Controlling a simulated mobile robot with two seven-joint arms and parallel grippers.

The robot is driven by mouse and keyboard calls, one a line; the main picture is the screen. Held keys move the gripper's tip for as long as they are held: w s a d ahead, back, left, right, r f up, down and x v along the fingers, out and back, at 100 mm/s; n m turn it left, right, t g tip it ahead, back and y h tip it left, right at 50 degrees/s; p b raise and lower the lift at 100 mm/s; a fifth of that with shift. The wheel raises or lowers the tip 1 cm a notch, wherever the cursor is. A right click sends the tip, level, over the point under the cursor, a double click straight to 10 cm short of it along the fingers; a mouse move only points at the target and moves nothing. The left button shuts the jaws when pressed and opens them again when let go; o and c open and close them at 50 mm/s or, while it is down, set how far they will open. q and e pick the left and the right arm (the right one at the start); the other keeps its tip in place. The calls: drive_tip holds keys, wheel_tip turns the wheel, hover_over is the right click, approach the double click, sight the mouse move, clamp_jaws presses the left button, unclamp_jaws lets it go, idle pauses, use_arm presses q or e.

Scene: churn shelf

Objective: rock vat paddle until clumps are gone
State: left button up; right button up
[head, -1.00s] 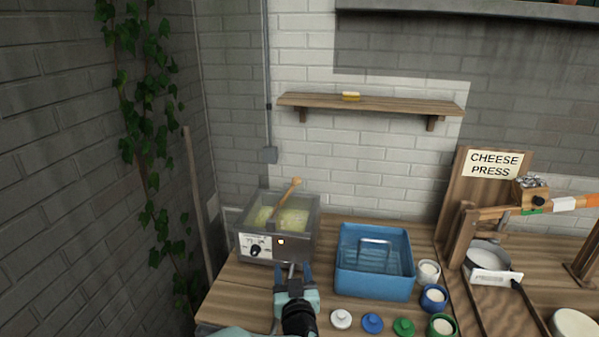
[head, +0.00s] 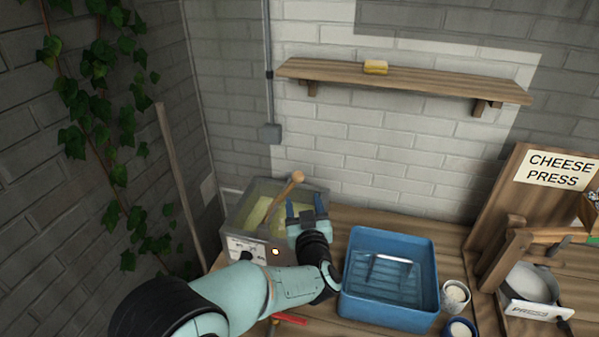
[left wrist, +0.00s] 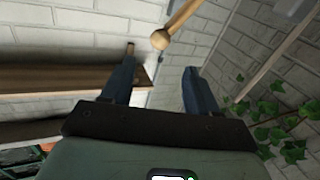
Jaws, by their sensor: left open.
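The vat (head: 237,244) is a grey open box with a control panel on its front, at the left of the bench. Pale yellow-green contents (head: 258,213) show inside; the arm and gripper cover part, and I cannot make out clumps. The wooden paddle (head: 280,201) leans up to the right and ends in a round knob. My left gripper (head: 306,207) is open and empty over the vat's right side, just right of the paddle and below its knob. In the left wrist view the knob (left wrist: 160,41) shows beyond and between the open fingers (left wrist: 160,75), apart from them.
A blue tub (head: 348,295) with a metal handle stands right of the vat. Small pots (head: 454,296) and the cheese press (head: 500,215) are further right. A wall shelf (head: 400,82) holds a yellow block (head: 376,67). A wooden pole (head: 180,180) leans at the left wall.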

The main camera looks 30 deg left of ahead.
sight(299, 179)
use_arm(q)
drive_tip(key=p+x, duration=0.1)
drive_tip(key=x, duration=1)
drive_tip(key=shift+r+p, duration=0.1)
drive_tip(key=shift+p, duration=0.2)
drive_tip(key=shift+w+a, duration=0.25)
drive_tip(key=shift+w, duration=0.15)
use_arm(e)
drive_tip(key=shift+w+r, duration=1.1)
drive_tip(key=shift+r, duration=0.1)
use_arm(q)
drive_tip(key=shift+s, duration=0.1)
